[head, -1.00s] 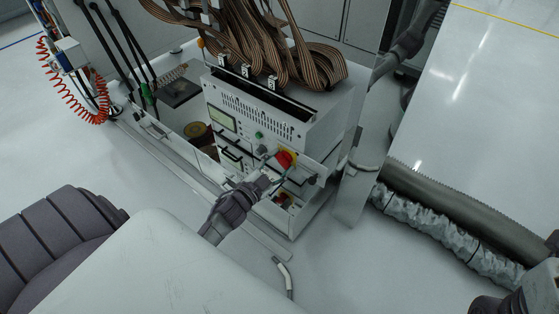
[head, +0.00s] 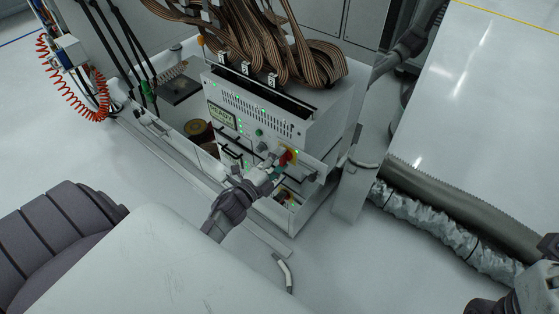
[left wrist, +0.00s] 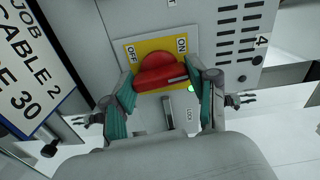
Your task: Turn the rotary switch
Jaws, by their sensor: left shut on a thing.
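The rotary switch (head: 287,157) is a red knob on a yellow plate on the front of a white cabinet. In the left wrist view the red knob (left wrist: 160,72) sits below the labels OFF, at left, and ON, at right. The bar of the knob lies nearly level across the picture. My left gripper (head: 276,165) is at the knob, with its two teal-padded fingers (left wrist: 162,85) on either side of it, shut on it. The fingers hide part of the plate. My right gripper is not clearly seen.
The cabinet display (head: 222,115) reads READY, and several green lights glow on the front. Ribbon cables (head: 240,45) hang over the cabinet top. A label panel (left wrist: 28,70) stands left of the switch. A grey hose (head: 455,205) lies on the floor at right.

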